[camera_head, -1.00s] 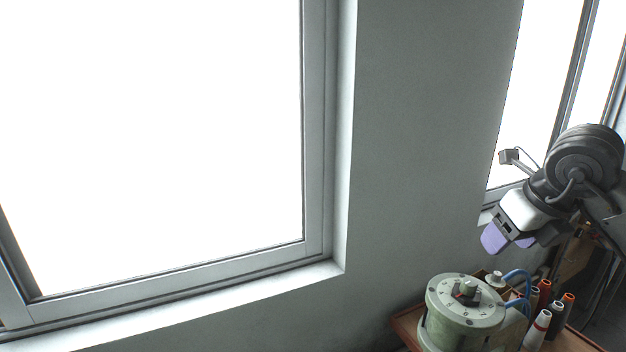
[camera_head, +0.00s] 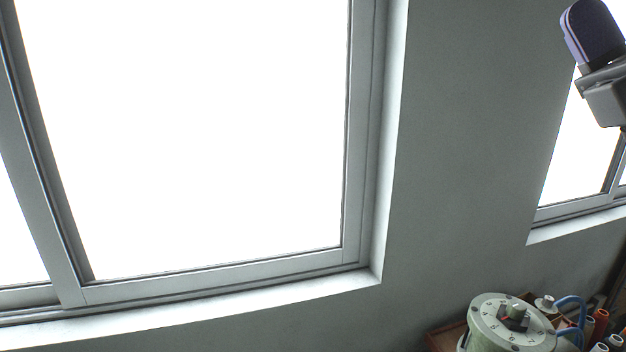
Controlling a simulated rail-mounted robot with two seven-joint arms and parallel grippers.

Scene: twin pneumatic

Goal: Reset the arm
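My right gripper (camera_head: 592,32) is at the top right corner, in front of the second window. One finger with a dark, purple-edged pad points upward, and the rest of the gripper is cut off by the picture's edge. The other finger cannot be made out, so its opening is unclear. I see nothing held at the visible finger. The gripper is well above the bench items and apart from them. My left gripper and arm are not in view.
A pale green round device with a numbered dial (camera_head: 490,312) stands on a wooden surface (camera_head: 446,338) at the bottom right, beside a blue tube (camera_head: 572,300) and several thread spools (camera_head: 601,316). A large window (camera_head: 200,140) fills the left. The grey wall (camera_head: 470,130) between is clear.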

